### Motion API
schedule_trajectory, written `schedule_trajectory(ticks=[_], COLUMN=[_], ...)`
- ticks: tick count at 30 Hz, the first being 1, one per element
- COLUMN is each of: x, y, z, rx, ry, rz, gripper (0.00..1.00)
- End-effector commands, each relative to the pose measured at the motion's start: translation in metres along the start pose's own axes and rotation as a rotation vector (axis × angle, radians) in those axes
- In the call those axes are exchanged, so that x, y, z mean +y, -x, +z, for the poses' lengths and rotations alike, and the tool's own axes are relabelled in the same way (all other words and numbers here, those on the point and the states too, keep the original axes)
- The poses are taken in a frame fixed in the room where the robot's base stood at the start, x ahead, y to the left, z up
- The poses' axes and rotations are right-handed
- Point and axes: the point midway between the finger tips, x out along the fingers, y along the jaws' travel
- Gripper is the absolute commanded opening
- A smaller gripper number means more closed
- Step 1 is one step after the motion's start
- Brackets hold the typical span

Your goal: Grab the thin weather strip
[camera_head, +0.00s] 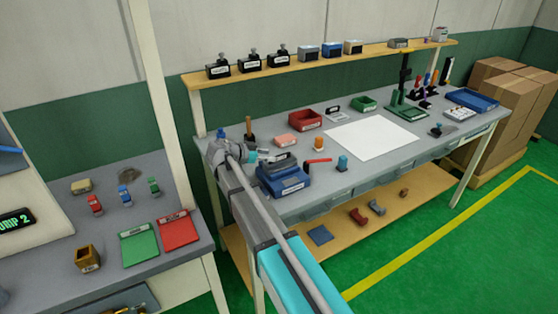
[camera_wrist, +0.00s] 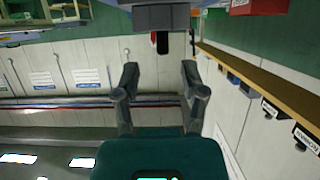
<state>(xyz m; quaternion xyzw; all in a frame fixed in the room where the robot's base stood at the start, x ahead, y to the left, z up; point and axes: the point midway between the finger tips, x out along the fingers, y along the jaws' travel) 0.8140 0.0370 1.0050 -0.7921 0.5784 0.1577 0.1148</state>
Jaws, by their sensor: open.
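I cannot pick out a thin weather strip with certainty in either view. My gripper (camera_wrist: 160,78) is open in the wrist view, its two dark fingers spread apart with nothing between them. Beyond the fingers is a pale wall. In the head view my arm reaches to the left end of the main workbench (camera_head: 450,132), where my gripper (camera_head: 266,157) is small and near a blue device (camera_head: 283,182). My arm hides part of the bench's left end.
A white sheet (camera_head: 372,138) lies mid-bench. A red bin (camera_head: 306,119), a green bin (camera_head: 363,103) and a blue tray (camera_head: 473,100) stand around it. Several small boxes line the upper shelf (camera_head: 370,54). A side bench at left holds a green tray (camera_head: 139,246) and a red tray (camera_head: 179,231).

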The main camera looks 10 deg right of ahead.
Motion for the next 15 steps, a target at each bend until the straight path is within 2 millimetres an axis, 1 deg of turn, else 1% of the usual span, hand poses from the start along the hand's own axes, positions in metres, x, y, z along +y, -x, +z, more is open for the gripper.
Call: schedule_trajectory(ticks=[5, 12, 15], x=[-0.002, -0.004, -0.003], y=[-0.014, -0.041, -0.048], z=[0.003, 0.004, 0.003], rx=[0.000, 0.000, 0.000], ry=[-0.001, 0.000, 0.000], rz=[0.000, 0.000, 0.000], gripper=[0.54, 0.54, 0.54])
